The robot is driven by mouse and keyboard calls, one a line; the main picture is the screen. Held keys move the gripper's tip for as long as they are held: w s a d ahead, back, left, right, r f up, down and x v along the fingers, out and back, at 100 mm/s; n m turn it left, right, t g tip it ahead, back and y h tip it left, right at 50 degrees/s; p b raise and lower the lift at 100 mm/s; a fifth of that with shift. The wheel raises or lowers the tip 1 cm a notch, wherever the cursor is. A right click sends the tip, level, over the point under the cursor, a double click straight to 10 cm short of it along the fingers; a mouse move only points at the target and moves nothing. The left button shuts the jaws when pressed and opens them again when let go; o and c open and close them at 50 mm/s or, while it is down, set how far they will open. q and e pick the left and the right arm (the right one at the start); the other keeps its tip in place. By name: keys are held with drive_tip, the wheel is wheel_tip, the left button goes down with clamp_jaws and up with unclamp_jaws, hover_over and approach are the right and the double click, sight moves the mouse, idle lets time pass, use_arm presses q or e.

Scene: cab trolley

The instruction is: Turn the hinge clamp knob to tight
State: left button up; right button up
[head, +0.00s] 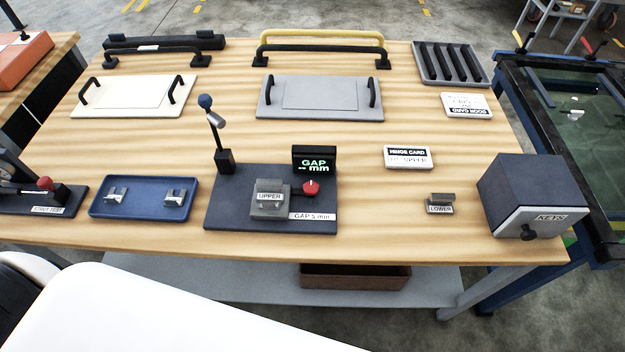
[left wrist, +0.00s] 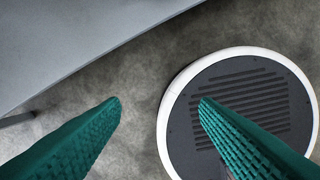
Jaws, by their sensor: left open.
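The hinge clamp knob is a red knob (head: 311,188) with a white mark on top, on the dark gap fixture (head: 240,185) at the middle of the table. Left of the knob, a grey hinge block (head: 269,207) labelled UPPER sits on the fixture. Behind the knob, a small black display (head: 314,160) reads GAP and mm, with dashes for a value. My left gripper (left wrist: 160,100) shows in the left wrist view with two green fingers wide apart and nothing between them. It is over the floor, away from the fixture. No gripper shows in the head view.
A blue-knobbed lever (head: 211,125) stands on the fixture's back left. A blue tray (head: 144,208) with two metal pieces lies left of it. A hinge card (head: 408,157), a LOWER hinge (head: 440,203) and a dark KEYS box (head: 535,195) lie right. Bare wood surrounds the fixture's right side.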

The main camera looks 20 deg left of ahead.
use_arm(q)
drive_tip(key=w+d+r+t+p, duration=0.1)
drive_tip(key=w+d+r+p, duration=0.35)
drive_tip(key=r, duration=1.45)
drive_tip(key=w+a+r+t+p, duration=0.1)
drive_tip(key=w+r, duration=0.6)
drive_tip(key=r, duration=1.2)
drive_tip(key=w+d+r+g+h, duration=0.1)
drive_tip(key=w+d+r+h, duration=0.15)
drive_tip(key=w+d, duration=0.35)
drive_tip(key=n+g+y, duration=0.2)
drive_tip(key=g+y, duration=0.1)
approach(311, 186)
wheel_tip(311, 186, down, 8)
drive_tip(key=shift+a+f+p, duration=0.2)
drive_tip(key=shift+p, duration=0.4)
drive_tip(key=shift+c, duration=0.3)
drive_tip(key=c, duration=0.9)
drive_tip(key=shift+c, duration=0.2)
